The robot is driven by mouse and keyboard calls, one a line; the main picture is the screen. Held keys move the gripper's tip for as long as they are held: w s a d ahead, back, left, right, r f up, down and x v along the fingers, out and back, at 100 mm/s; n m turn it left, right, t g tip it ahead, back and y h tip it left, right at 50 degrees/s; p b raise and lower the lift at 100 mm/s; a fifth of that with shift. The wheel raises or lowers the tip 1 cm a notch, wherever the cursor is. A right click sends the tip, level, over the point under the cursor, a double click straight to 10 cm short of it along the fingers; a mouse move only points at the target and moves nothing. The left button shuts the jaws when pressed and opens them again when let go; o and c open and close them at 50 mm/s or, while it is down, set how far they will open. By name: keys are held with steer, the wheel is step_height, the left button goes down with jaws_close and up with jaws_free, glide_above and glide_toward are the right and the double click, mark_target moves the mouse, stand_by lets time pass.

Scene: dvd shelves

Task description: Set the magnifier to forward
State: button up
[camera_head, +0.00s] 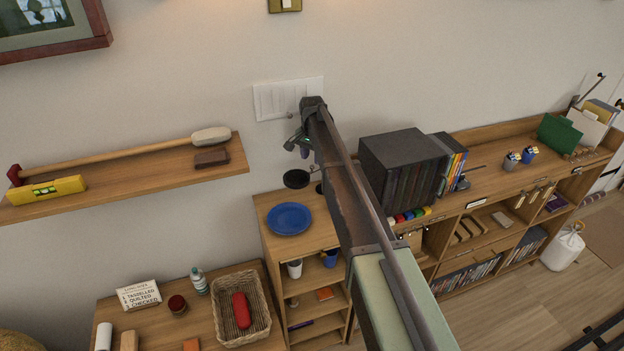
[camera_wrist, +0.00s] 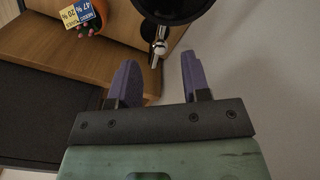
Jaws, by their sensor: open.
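A black round head on a stand, which looks like the magnifier (camera_head: 297,179), is above the narrow wooden cabinet, close to the wall. In the wrist view the magnifier (camera_wrist: 172,10) is cut off by the top edge, with a silver joint below its dark round part. My gripper (camera_head: 298,146) is just above it in the head view. In the wrist view its two purple fingers (camera_wrist: 158,78) are spread apart, with nothing between them. The silver joint is ahead of the gap between the fingers. My arm hides part of the cabinet top.
A blue plate (camera_head: 289,218) lies on the cabinet (camera_head: 262,242). A white wall panel (camera_head: 284,98) is behind my gripper. A wooden wall shelf (camera_head: 130,182) is at left; a black box (camera_head: 400,160) stands at right. An orange pot (camera_wrist: 97,14) with price labels shows in the wrist view.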

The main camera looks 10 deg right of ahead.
mark_target(312, 166)
step_height(312, 166, down, 4)
steer(key=shift+r+b, duration=0.25)
steer(key=shift+b, duration=0.6)
steer(key=shift+r, duration=0.15)
jaws_close()
